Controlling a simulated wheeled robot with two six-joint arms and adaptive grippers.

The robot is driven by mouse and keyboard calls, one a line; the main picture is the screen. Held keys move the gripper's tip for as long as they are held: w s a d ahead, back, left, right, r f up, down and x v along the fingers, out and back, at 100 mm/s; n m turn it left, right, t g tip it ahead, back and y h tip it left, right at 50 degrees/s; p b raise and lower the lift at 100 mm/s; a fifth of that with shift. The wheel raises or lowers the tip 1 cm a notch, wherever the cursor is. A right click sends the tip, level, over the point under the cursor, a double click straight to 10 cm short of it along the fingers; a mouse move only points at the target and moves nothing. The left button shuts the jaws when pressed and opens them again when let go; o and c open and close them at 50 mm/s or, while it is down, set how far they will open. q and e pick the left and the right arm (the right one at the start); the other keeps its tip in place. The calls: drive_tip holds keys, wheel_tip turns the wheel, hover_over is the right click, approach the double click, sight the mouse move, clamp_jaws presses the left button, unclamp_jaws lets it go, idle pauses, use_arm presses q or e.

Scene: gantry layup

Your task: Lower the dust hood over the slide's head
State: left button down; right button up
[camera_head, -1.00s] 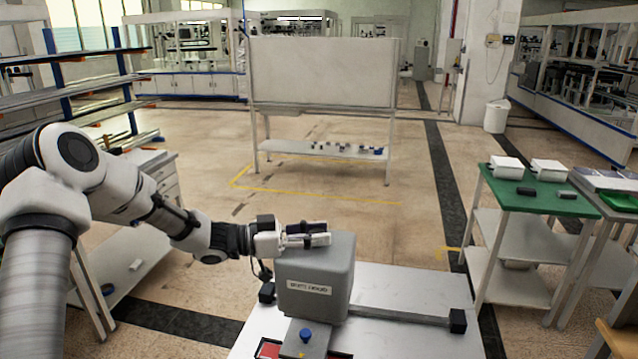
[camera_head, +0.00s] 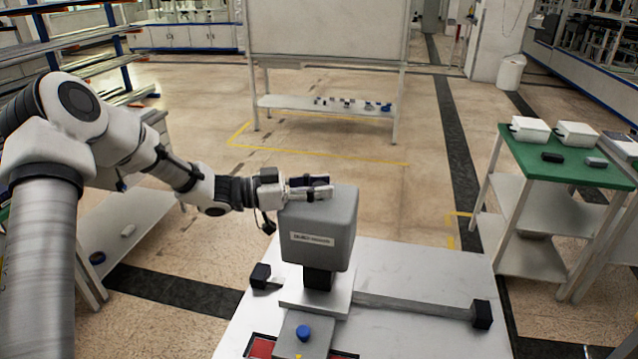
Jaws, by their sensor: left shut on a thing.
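The dust hood (camera_head: 318,232) is a grey box with a white label on its front. It is held above the table, its lower edge clear of the base below. The slide's head (camera_head: 318,281) is dark and shows just under the hood; its upper part is hidden by the hood. It stands on a light grey slide base (camera_head: 316,299) with a blue knob (camera_head: 303,332) in front. My left gripper (camera_head: 318,189) reaches in from the left and is shut on the hood at its top. My right gripper is out of view.
The white table (camera_head: 420,270) carries a grey rail with black end blocks (camera_head: 481,314). A red patch (camera_head: 262,347) lies at its front left. A green-topped cart (camera_head: 565,172) with white bins stands at the right. A whiteboard stand (camera_head: 325,103) is behind on open floor.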

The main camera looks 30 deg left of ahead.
use_arm(q)
drive_tip(key=shift+w+f+b, duration=0.2)
drive_tip(key=shift+f+b, duration=0.1)
drive_tip(key=shift+f, duration=0.55)
drive_tip(key=shift+s+f+b, duration=0.1)
drive_tip(key=shift+f+b, duration=0.2)
drive_tip(key=shift+f, duration=0.1)
drive_tip(key=f+b, duration=0.1)
drive_tip(key=f, duration=0.1)
drive_tip(key=f+b, duration=0.2)
drive_tip(key=f, duration=0.1)
drive_tip(key=f+b, duration=0.2)
drive_tip(key=shift+s+d+f, duration=0.1)
drive_tip(key=shift+s+f, duration=0.15)
drive_tip(key=shift+f, duration=0.05)
drive_tip(key=shift+w+f+b, duration=0.1)
drive_tip(key=shift+f+b, duration=0.3)
drive_tip(key=shift+f, duration=0.45)
drive_tip(key=c, duration=0.7)
unclamp_jaws()
